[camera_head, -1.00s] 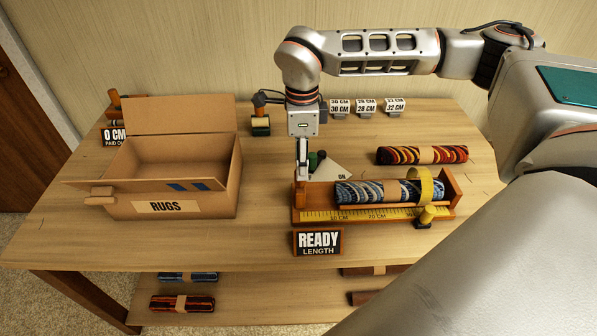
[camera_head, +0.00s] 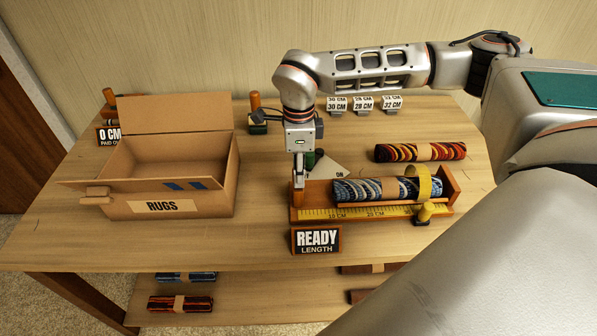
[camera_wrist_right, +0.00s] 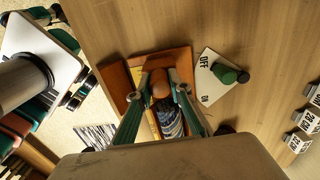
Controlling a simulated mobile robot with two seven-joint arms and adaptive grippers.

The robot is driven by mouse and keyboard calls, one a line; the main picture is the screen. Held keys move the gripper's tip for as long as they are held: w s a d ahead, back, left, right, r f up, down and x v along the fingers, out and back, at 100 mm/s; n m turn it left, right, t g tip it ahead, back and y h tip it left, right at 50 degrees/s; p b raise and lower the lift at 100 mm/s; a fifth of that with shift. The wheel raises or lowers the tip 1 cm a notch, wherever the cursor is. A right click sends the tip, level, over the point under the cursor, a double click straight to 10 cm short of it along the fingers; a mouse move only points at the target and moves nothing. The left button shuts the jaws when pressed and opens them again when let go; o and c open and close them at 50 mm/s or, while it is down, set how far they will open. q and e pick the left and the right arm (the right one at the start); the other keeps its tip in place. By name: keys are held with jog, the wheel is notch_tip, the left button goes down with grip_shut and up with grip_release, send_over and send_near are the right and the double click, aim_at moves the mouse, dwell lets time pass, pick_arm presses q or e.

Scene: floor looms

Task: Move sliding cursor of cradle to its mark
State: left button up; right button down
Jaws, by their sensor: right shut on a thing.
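The wooden cradle (camera_head: 447,206) stands on the table, with a yellow scale (camera_head: 350,213) along its front. A blue-and-white rolled rug (camera_head: 362,190) lies in it. My right gripper (camera_head: 298,184) points down at the cradle's left end. In the right wrist view its fingers (camera_wrist_right: 164,88) are shut on a rounded wooden knob (camera_wrist_right: 160,84). I cannot tell whether this knob belongs to the cursor. The mark is not clearly seen. My left gripper is out of view.
A READY LENGTH sign (camera_head: 316,240) stands before the cradle. An open RUGS box (camera_head: 205,207) is at left. An ON/OFF plate (camera_wrist_right: 212,76) with a green knob is behind the cradle. A red-orange rug (camera_head: 447,152) and number cards (camera_head: 364,104) lie farther back.

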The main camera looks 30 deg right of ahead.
jog(key=s+d+p, duration=0.4)
jog(key=d, duration=0.3)
jog(key=shift+s+d, duration=0.35)
jog(key=shift+d, duration=0.05)
jog(key=c, duration=1.8)
grip_release()
notch_tip(320, 180, up, 12)
jog(key=shift+r, duration=0.1)
